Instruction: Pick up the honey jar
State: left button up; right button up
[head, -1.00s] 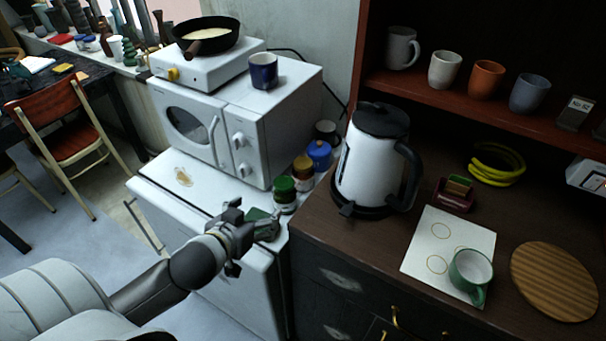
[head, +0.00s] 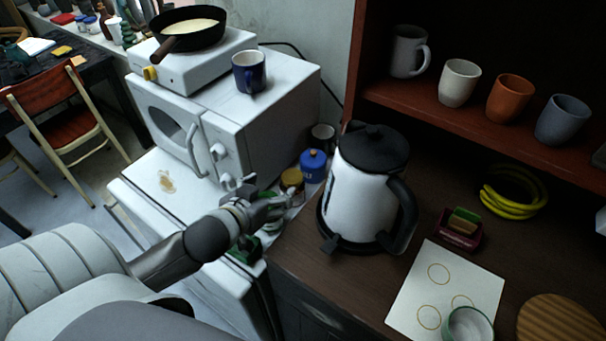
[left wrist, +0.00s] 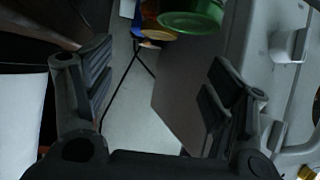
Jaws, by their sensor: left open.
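The honey jar, which I take to be the amber one with the yellow-brown lid (head: 291,179), stands on the white cabinet between the microwave and the kettle. My left gripper (head: 268,203) is just in front of it and hides its lower part. In the left wrist view the gripper (left wrist: 157,88) is open, with nothing between its fingers. The amber jar (left wrist: 152,24) is beyond the fingertips at the top, partly covered by a green-lidded jar (left wrist: 190,17). My right gripper is not in view.
A blue jar (head: 313,166) stands right behind the amber one, with a dark mug (head: 322,137) further back. The white kettle (head: 362,195) is close on the right.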

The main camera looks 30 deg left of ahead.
aim_at(290, 179)
pick_arm(q)
jog(key=shift+w+f, duration=0.25)
jog(key=shift+w, duration=0.65)
jog(key=p+x, duration=0.1)
jog(key=x, duration=0.3)
jog(key=p+x, duration=0.1)
jog(key=x, duration=0.3)
jog(key=shift+s+f, duration=0.1)
jog(key=shift+f, duration=0.2)
jog(key=shift+w+f, duration=0.3)
jog(key=shift+w, duration=0.1)
jog(key=shift+c, duration=1.5)
jog(key=shift+s+f, duration=0.1)
grip_shut()
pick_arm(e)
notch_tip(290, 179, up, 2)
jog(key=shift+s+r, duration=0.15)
